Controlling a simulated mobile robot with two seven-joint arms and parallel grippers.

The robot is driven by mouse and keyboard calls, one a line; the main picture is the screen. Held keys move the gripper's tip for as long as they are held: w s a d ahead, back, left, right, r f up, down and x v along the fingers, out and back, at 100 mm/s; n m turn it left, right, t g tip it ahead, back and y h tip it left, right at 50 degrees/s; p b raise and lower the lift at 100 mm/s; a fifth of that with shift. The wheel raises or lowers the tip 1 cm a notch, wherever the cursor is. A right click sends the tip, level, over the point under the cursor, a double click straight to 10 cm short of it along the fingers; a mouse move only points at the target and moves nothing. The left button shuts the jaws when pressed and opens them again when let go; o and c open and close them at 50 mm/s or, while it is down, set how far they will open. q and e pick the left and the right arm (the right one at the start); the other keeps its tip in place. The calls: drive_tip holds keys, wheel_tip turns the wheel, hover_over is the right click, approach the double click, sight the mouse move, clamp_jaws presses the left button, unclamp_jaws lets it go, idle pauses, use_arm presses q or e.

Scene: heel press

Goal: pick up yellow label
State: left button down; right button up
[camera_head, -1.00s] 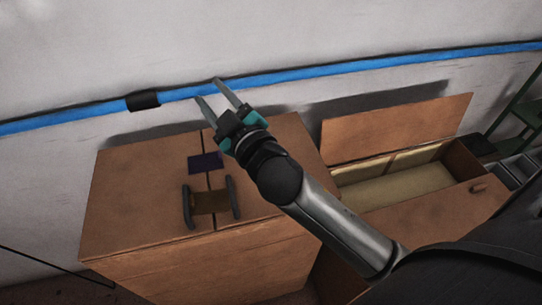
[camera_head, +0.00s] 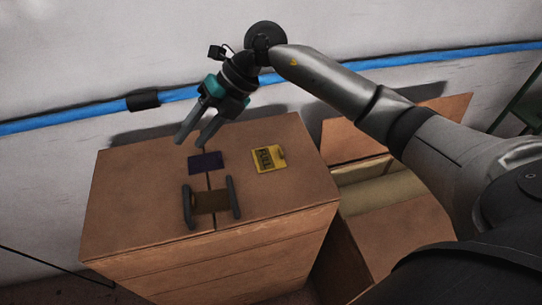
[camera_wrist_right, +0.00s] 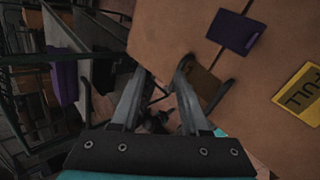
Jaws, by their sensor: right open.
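The yellow label (camera_head: 268,158), with dark lettering, lies flat on the right part of the wooden box top (camera_head: 130,215). It also shows at the right edge of the right wrist view (camera_wrist_right: 301,95), partly cut off. My right gripper (camera_head: 190,143) is open and empty. In the head view it appears up and to the left of the label, its fingers pointing down-left, near the purple card. The wrist view shows nothing between its fingers (camera_wrist_right: 158,95). My left gripper is not in view.
A dark purple card (camera_head: 206,163) and a dark two-bar handle (camera_head: 211,201) are on the box top, left of the label. An open wooden box (camera_head: 400,112) stands at right. A blue stripe (camera_head: 60,119) runs along the wall behind.

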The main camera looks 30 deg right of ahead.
drive_tip(key=w+d+m+h, duration=0.1)
drive_tip(key=d+h, duration=0.4)
drive_tip(key=d, duration=0.5)
drive_tip(key=m+g+h, duration=0.2)
drive_tip(key=h, duration=0.1)
hover_over(281, 150)
drive_tip(key=f, duration=0.8)
drive_tip(key=shift+s+a+f, duration=0.1)
drive_tip(key=shift+a, duration=0.2)
drive_tip(key=shift+d+f, duration=0.2)
drive_tip(key=shift+f, duration=2.8)
clamp_jaws()
